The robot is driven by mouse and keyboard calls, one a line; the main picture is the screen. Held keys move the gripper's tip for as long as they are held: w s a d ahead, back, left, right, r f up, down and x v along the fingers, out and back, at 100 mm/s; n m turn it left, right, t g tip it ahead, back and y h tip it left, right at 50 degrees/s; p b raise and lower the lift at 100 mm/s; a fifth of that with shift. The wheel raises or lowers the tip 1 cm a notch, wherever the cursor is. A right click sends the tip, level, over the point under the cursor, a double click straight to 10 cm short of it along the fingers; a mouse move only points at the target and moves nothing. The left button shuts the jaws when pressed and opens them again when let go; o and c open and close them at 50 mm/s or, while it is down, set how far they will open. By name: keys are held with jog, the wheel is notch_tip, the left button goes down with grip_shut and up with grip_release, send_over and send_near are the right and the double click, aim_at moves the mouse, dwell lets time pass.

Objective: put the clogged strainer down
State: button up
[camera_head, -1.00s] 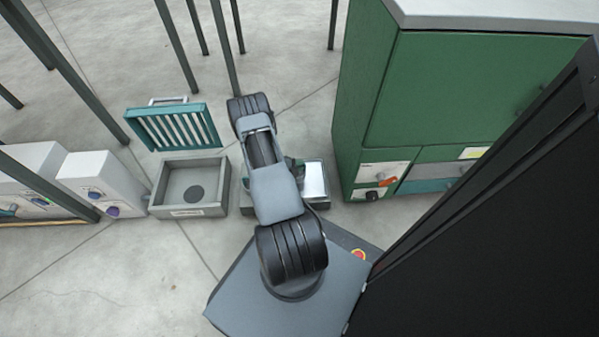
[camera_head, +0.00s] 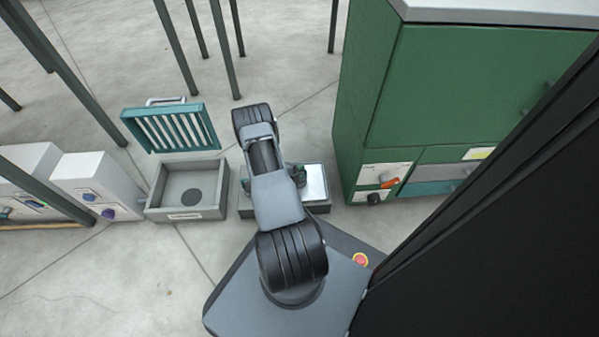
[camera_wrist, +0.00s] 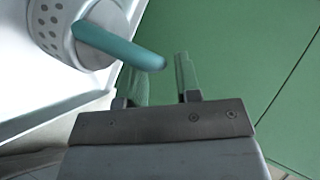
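In the head view, a dark-sided tray with a pale inside (camera_head: 316,184) lies under my arm, which mostly hides the gripper and the strainer.
A grey open box (camera_head: 156,213) with a dark round opening and a raised teal slatted lid (camera_head: 172,128) stands left of the tray. A green cabinet (camera_head: 470,90) stands close on the right. White units (camera_head: 95,180) stand far left, among dark posts.

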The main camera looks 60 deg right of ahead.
jog(key=shift+o, duration=0.7)
jog(key=shift+r, duration=0.1)
